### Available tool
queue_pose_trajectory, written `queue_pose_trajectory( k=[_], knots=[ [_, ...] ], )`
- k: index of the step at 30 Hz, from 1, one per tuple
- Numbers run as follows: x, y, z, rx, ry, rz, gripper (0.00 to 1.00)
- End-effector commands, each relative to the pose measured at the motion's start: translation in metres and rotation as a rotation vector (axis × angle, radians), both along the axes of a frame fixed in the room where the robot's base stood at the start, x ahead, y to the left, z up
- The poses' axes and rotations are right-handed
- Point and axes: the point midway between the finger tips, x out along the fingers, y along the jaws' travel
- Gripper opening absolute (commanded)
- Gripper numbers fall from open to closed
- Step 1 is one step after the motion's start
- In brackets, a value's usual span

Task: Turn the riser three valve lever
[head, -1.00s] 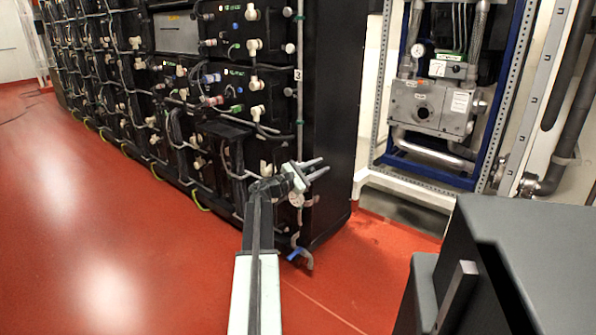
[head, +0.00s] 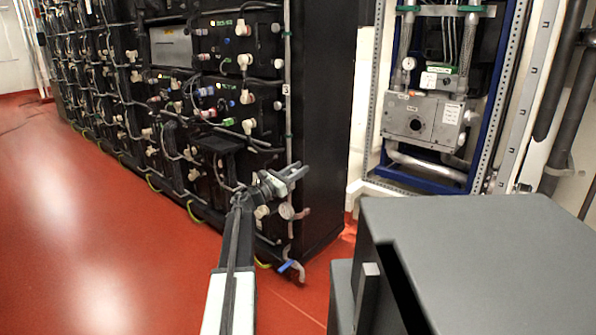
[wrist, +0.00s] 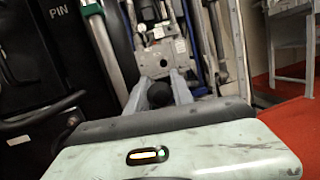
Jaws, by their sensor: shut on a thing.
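A pale riser pipe (head: 288,110) runs up the front corner of the black rack and bears a small label that looks like a 3. Low on it are a reddish handle (head: 302,213) beside a round pale disc and a small blue lever (head: 284,267) near the floor. I cannot tell which is the riser three valve lever. My gripper (head: 299,171) is above both in the picture, its fingers pointing up and right. In the wrist view its fingers (wrist: 158,88) stand either side of a dark round thing (wrist: 159,94), which I cannot identify.
The black battery rack (head: 322,120), with cables and pale fittings, fills the left and centre. A metal cabinet unit (head: 425,118) in a blue frame stands behind at the right. A grey box-shaped surface (head: 480,245) fills the lower right. Red floor (head: 100,220) is clear at left.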

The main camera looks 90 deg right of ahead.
Motion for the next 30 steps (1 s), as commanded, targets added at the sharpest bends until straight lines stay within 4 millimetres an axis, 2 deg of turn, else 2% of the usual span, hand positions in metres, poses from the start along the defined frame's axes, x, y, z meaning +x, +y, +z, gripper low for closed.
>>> queue_pose_trajectory(
  k=[8,9,11,12,23,30],
  knots=[
    [-0.012,-0.004,-0.002,0.001,-0.006,-0.006,0.0],
    [-0.013,-0.004,-0.002,0.001,-0.006,-0.008,0.31],
    [-0.015,-0.004,-0.002,0.002,-0.006,-0.01,0.48],
    [-0.016,-0.004,-0.002,0.001,-0.005,-0.011,0.5],
    [-0.015,-0.001,-0.002,0.0,-0.003,-0.013,0.5],
    [-0.004,0.019,-0.011,0.0,-0.004,-0.012,0.5]
  ],
)
